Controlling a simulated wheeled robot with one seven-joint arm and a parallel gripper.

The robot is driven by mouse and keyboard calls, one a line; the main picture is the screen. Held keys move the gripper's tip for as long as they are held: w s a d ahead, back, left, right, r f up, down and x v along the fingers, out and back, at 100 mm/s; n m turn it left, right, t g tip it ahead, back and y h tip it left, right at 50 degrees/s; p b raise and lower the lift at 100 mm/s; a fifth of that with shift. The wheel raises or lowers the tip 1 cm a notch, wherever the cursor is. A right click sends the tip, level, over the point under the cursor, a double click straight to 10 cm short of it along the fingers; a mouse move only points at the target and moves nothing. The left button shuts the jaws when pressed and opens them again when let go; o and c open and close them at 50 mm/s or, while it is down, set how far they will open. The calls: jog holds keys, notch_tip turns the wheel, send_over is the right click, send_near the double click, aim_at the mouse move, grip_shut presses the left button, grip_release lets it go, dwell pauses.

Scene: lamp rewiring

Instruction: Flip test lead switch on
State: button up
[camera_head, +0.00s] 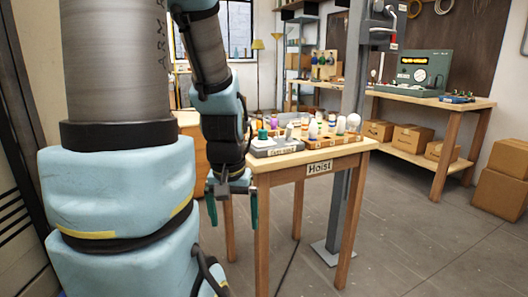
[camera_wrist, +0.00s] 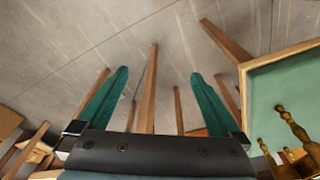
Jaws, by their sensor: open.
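I cannot pick out a test lead switch in either view. A grey-green instrument (camera_head: 414,75) with a lit orange display and a round dial stands on the far workbench at the right of the head view; its small controls are too small to tell apart. My gripper (camera_head: 233,208) hangs pointing down in front of the near table's left side, far from the instrument. In the wrist view my gripper (camera_wrist: 160,78) shows two green fingers spread wide, with nothing between them but floor and wooden legs behind.
The near table, labelled Hoist (camera_head: 345,150), holds a grey box (camera_head: 277,147) and a wooden rack (camera_head: 333,139) with several bulbs. A grey post (camera_head: 353,70) rises beside it. The far workbench (camera_head: 450,104) has cardboard boxes (camera_head: 412,138) below. Open floor (camera_head: 400,225) lies at right.

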notch_tip(320, 180, up, 9)
jog(key=p, duration=0.7)
jog(key=shift+r+p, duration=0.2)
jog(key=shift+p, duration=0.1)
